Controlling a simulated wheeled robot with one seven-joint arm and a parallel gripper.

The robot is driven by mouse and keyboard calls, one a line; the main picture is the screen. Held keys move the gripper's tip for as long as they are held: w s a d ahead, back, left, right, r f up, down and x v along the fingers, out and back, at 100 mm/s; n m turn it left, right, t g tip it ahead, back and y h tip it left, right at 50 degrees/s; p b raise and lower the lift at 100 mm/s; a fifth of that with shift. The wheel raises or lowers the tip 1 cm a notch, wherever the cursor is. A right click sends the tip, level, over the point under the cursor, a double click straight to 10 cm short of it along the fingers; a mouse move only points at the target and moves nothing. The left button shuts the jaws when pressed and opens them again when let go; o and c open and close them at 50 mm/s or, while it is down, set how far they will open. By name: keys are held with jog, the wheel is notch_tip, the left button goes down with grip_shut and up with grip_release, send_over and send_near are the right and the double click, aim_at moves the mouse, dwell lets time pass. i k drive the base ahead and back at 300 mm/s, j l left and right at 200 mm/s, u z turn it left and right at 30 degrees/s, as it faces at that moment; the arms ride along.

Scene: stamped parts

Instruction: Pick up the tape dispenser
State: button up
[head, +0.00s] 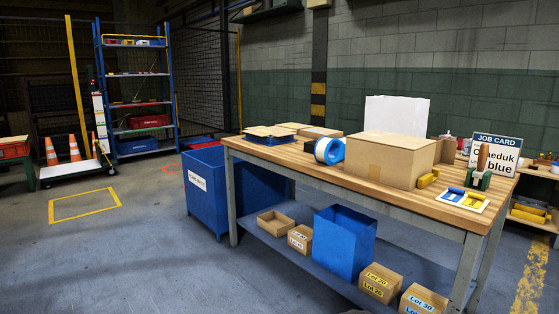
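A round blue and white thing (329,150), which looks like the tape dispenser or a roll of tape, stands on the wooden workbench (395,198). It sits near the bench's middle, just left of a large closed cardboard box (389,159). The box's left edge is close to it; I cannot tell whether they touch. My gripper is not in view.
Flat cardboard (270,131) lies at the bench's left end. A white bag (396,115), a job card (494,152), a wooden-handled tool (480,168) and yellow blocks (428,178) are rightward. Left floor is mostly open.

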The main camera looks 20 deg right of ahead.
aim_at(330, 151)
jog(key=i+j+z, duration=0.2)
jog(key=i, duration=0.3)
jog(key=i+j+z, duration=0.2)
jog(key=i, duration=0.3)
